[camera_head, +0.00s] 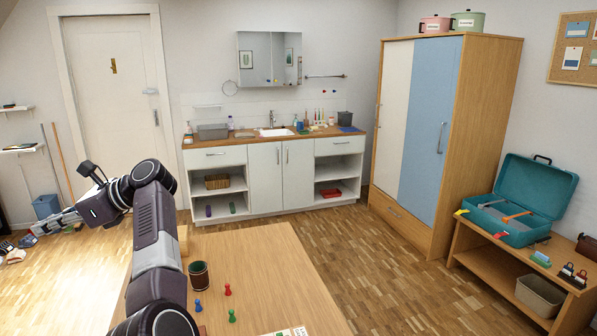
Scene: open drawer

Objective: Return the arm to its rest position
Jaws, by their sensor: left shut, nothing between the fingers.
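My left arm rises from the bottom of the head view over the left side of the wooden table, and bends at a dark joint near the door. Its left gripper (42,226) points out to the left, away from the table, above the floor. The gripper is small in the picture; its fingers are shut and hold nothing. My right gripper is out of view.
The table (262,262) bears a dark cup (199,275) and several coloured pawns close to my arm. A sink cabinet (265,172), a wardrobe (440,130) and a low bench with a teal toolbox (525,200) stand beyond. Open floor (380,275) lies right of the table.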

